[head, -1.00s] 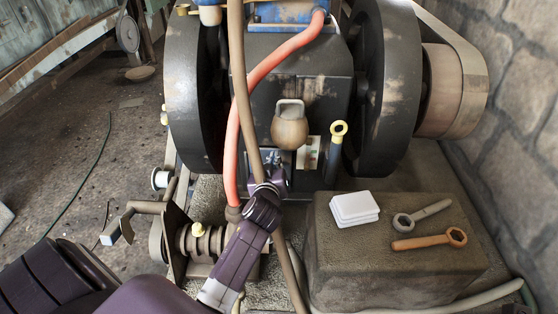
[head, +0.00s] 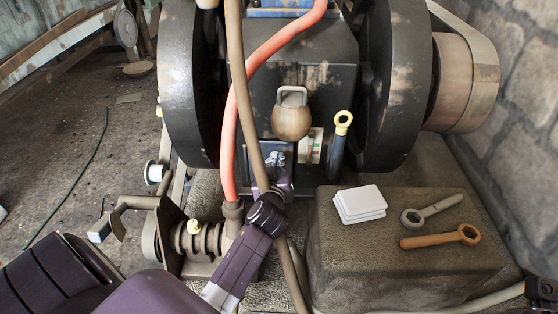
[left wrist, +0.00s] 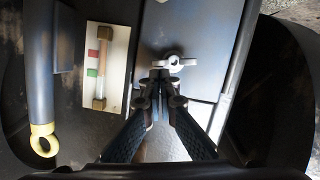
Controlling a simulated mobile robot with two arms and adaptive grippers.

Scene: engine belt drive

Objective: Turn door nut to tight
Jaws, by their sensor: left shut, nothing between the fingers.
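The door nut is a small silver winged nut (left wrist: 173,64) on a dark door panel (left wrist: 190,35) in the left wrist view. In the head view the nut (head: 275,158) shows small and partly covered, low on the front of the engine. My left gripper (left wrist: 166,82) is shut and empty. Its fingertips are just below the nut in the left wrist view; I cannot tell whether they touch it. In the head view my left gripper (head: 279,182) points up at the door, partly behind a brown hose. My right gripper is not recognisable in any view.
A brown hose (head: 237,80) and a red hose (head: 271,63) hang in front of the engine. A gauge plate (left wrist: 107,65) and a yellow-ringed handle (left wrist: 43,140) are left of the nut. A stone block (head: 350,260) carries two wrenches and a white stack.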

